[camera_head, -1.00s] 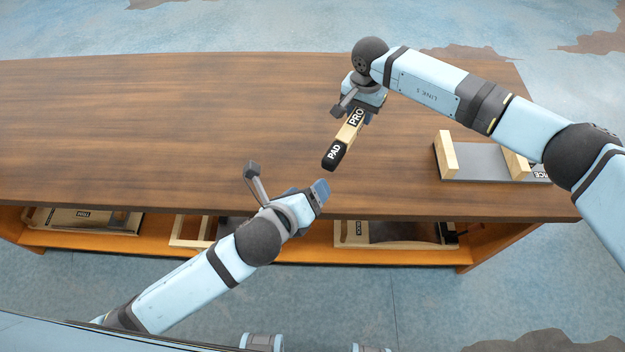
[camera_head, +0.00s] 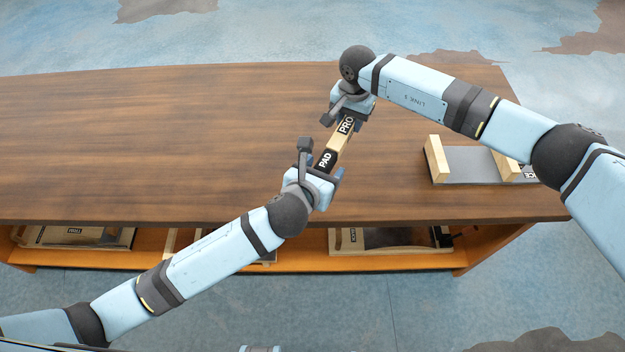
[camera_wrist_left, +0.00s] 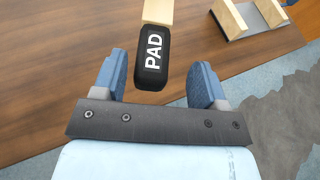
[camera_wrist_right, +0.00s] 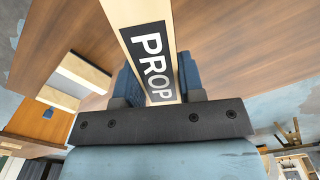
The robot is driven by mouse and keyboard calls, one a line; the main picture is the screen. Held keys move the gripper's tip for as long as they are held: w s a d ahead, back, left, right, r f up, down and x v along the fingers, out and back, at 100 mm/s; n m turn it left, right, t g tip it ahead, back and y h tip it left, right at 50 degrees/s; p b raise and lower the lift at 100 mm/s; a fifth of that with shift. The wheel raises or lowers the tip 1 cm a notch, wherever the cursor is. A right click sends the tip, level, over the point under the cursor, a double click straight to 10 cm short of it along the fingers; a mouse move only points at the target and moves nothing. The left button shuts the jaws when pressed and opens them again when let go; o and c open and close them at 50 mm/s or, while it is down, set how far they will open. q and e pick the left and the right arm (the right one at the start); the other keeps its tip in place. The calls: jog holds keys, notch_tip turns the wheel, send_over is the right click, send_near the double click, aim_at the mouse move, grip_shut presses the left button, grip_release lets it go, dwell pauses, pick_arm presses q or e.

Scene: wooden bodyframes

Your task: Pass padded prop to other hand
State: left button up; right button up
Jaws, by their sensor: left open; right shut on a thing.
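The padded prop (camera_head: 339,143) is a light wooden bar with a black "PROP" label and a black padded end marked "PAD". My right gripper (camera_head: 350,112) is shut on its labelled end and holds it above the table; the "PROP" label fills the right wrist view (camera_wrist_right: 152,60). My left gripper (camera_head: 318,163) is open around the padded end in the head view. In the left wrist view the black pad (camera_wrist_left: 153,58) lies between the two blue fingers (camera_wrist_left: 158,78), with gaps on both sides.
The wooden table (camera_head: 150,140) is mostly clear. A grey piece with two wooden blocks (camera_head: 475,163) lies at its right. The orange shelf (camera_head: 300,262) below holds several wooden frames, one of them (camera_head: 385,240) near the middle.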

aim_at(337, 143)
pick_arm(q)
jog(key=shift+x, duration=1.55)
jog(key=shift+s, duration=0.1)
jog(key=c, duration=1)
jog(key=shift+c, duration=0.6)
pick_arm(e)
jog(key=o, duration=1.1)
jog(key=shift+r, duration=0.15)
